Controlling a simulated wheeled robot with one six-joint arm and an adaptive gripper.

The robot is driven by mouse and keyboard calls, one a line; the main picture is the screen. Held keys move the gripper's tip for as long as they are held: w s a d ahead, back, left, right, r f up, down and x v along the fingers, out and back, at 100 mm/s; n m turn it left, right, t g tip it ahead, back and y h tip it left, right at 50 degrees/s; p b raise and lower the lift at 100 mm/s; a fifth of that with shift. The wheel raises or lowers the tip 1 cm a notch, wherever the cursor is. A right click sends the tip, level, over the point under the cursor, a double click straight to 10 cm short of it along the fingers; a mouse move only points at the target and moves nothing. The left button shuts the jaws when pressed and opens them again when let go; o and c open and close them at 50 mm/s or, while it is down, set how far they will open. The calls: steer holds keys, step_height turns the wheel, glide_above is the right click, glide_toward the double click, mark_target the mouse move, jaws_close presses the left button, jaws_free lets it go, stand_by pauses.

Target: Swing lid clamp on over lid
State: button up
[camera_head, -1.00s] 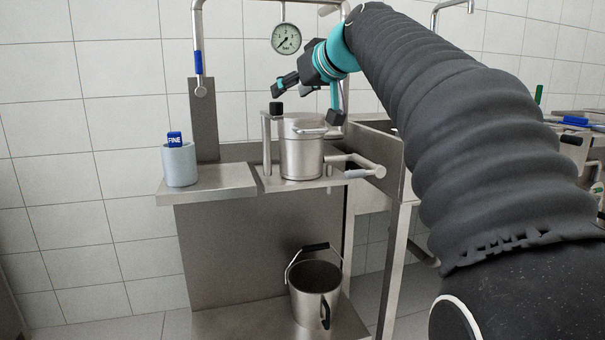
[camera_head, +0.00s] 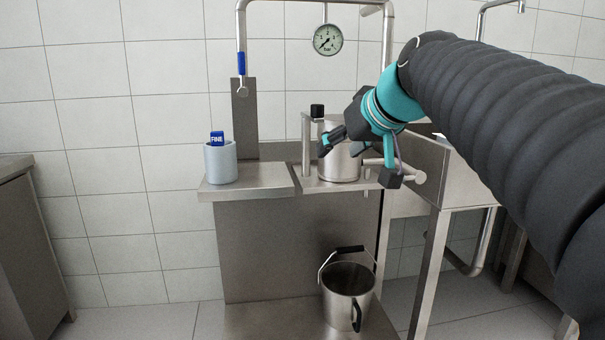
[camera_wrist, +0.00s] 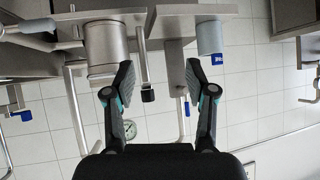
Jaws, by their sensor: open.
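The steel separator pot (camera_head: 345,171) stands on a steel shelf. My gripper covers much of it and most of its lid in the head view. The lid clamp's post (camera_head: 306,142) rises at the pot's left, with a black knob (camera_head: 317,111) on its top arm. In the wrist view the pot (camera_wrist: 104,45) is at upper left and the knob (camera_wrist: 148,95) shows apart from it, to its side. My gripper (camera_head: 360,162) is open and empty in front of the pot. Its fingers (camera_wrist: 160,73) are spread wide, with the knob between them in the picture; contact is not seen.
A grey cup (camera_head: 221,164) with a blue "FINE" tag stands on the left shelf. A pressure gauge (camera_head: 328,39) and pipes are above. A steel bucket (camera_head: 347,288) stands below. A horizontal pipe handle (camera_head: 419,177) juts out right of the pot.

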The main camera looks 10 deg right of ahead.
steer(key=shift+g, duration=0.5)
steer(key=shift+s+a+f, duration=0.2)
steer(key=shift+s+f, duration=0.65)
steer(key=shift+f, duration=0.25)
steer(key=shift+s+a+f, duration=0.2)
steer(key=shift+s+f, duration=0.6)
steer(key=shift+f, duration=0.3)
